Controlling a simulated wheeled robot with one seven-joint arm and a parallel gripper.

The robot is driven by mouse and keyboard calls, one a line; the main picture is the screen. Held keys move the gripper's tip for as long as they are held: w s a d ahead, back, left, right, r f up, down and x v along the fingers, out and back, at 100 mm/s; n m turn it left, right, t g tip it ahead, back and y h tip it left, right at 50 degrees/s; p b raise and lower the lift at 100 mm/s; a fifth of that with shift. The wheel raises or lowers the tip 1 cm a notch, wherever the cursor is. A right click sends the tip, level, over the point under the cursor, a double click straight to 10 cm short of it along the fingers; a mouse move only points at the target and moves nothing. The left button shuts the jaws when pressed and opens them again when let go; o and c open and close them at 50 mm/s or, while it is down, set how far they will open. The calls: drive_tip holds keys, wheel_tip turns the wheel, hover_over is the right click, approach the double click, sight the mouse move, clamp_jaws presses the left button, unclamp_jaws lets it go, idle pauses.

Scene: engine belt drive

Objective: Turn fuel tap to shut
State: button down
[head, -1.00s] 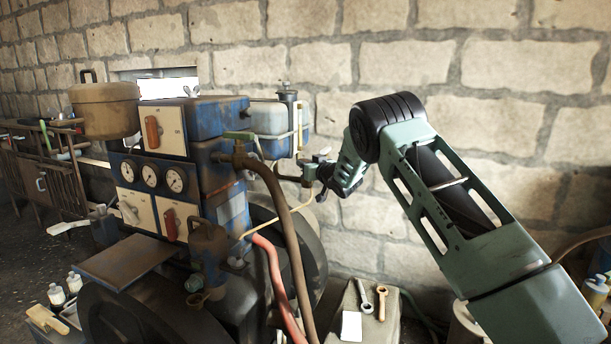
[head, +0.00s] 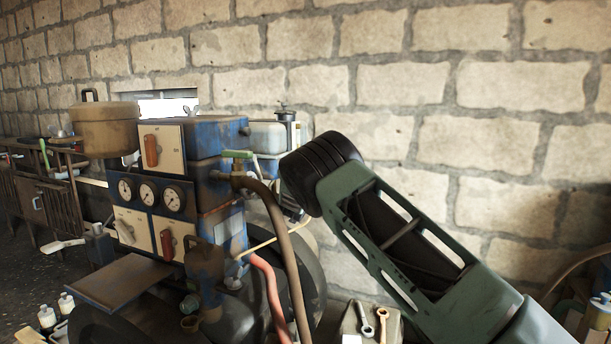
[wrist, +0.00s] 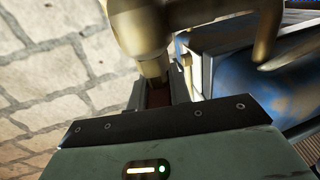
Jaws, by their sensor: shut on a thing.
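In the wrist view a brass-coloured part (wrist: 140,28), apparently the fuel tap, stands with its narrow stem at the jaws. My gripper (wrist: 163,95) is closed around its lower end, where a dark reddish piece shows between the fingers. A second brass-coloured arm (wrist: 225,14) reaches right over the blue casing. In the head view my gripper is hidden behind my own black wrist joint, to the right of the engine. The exact grip point and the tap's angle cannot be told there.
The blue engine block (head: 215,140) with gauges (head: 148,194) stands left of my arm. A brown pipe (head: 283,245), a green-handled lever (head: 238,154) and a red hose (head: 268,290) are close by. A pale tank (head: 268,136) sits behind. The stone wall (head: 460,100) is beyond.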

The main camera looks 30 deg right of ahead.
drive_tip(key=shift+r+m+g+h+p, duration=0.25)
drive_tip(key=shift+m+g+h+p, duration=0.9)
drive_tip(key=shift+p, duration=0.8)
drive_tip(key=shift+f+m+g+h+p, duration=0.1)
drive_tip(key=shift+m+g+h+p, duration=0.15)
drive_tip(key=shift+g+h+p, duration=0.15)
drive_tip(key=shift+d, duration=0.1)
drive_tip(key=c, duration=1.3)
unclamp_jaws()
drive_tip(key=b+v, duration=0.3)
drive_tip(key=v, duration=1.4)
drive_tip(key=shift+s+b, duration=0.2)
drive_tip(key=shift+b, duration=0.15)
